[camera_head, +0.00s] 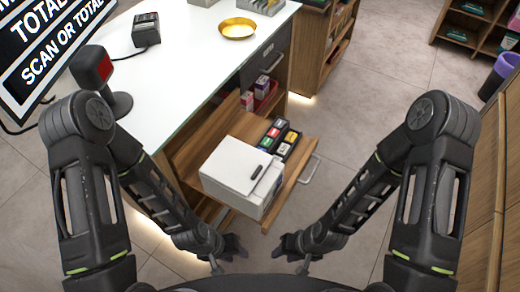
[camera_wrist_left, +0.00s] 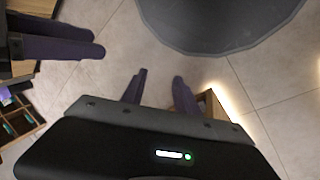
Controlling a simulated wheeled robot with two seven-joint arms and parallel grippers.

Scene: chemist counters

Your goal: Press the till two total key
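No total key can be clearly told apart in these views. A till screen (camera_head: 45,45) at the upper left reads "TOTAL" and "SCAN OR TOTAL". A small dark device (camera_head: 146,30) stands on the white counter (camera_head: 185,75); its face is too small to read. Neither touches anything.
A pulled-out wooden drawer (camera_head: 210,134) holds a white box-shaped machine (camera_head: 236,166) and a dark tray of coloured items (camera_head: 281,138). A gold dish (camera_head: 237,29) is on the counter. Wooden shelves stand behind. The tiled floor (camera_head: 370,85) to the right is clear.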

